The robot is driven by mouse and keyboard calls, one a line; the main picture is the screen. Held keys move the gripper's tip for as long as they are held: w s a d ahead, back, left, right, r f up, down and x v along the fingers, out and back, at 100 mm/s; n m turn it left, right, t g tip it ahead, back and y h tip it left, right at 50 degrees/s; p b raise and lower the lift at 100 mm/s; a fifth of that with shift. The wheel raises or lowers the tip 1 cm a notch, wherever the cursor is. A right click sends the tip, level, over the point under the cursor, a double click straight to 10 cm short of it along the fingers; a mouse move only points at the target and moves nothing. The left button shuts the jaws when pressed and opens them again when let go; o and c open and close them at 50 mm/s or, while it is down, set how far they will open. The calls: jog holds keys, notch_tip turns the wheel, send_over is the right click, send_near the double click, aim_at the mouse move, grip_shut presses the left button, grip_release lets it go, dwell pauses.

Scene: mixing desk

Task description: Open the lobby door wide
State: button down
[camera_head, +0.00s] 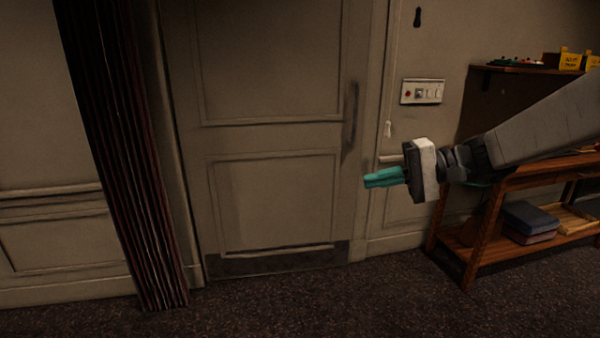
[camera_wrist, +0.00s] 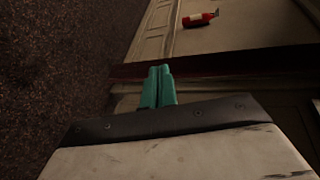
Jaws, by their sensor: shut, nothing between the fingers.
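The lobby door (camera_head: 270,140) is a panelled beige door in the middle of the head view. It looks closed in its frame. A tall dark handle (camera_head: 351,118) stands upright near its right edge, and a dark kick plate (camera_head: 280,260) runs along its bottom. My gripper (camera_head: 366,181) is in front of the door's right edge, below and to the right of the handle, not on it. Its teal fingers are shut together and empty; they also show in the wrist view (camera_wrist: 159,70). The wrist view does not show the handle clearly.
A dark reddish curtain (camera_head: 120,150) hangs left of the door. A wall panel (camera_head: 422,92) with a red button is right of it. A wooden table (camera_head: 470,235) with a lower shelf stands at right. The wrist view shows a red extinguisher-like object (camera_wrist: 200,19). Carpet before the door is clear.

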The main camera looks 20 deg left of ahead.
jog(key=w+a+f+t+y, duration=0.1)
jog(key=w+a+f+y, duration=0.15)
jog(key=w+a, duration=0.4)
jog(key=s+a, duration=0.3)
jog(key=a, duration=0.7)
jog(key=shift+a+r+m+y, duration=0.15)
jog(key=shift+a+m+y, duration=0.15)
jog(key=shift+a+y, duration=0.1)
dwell(0.9)
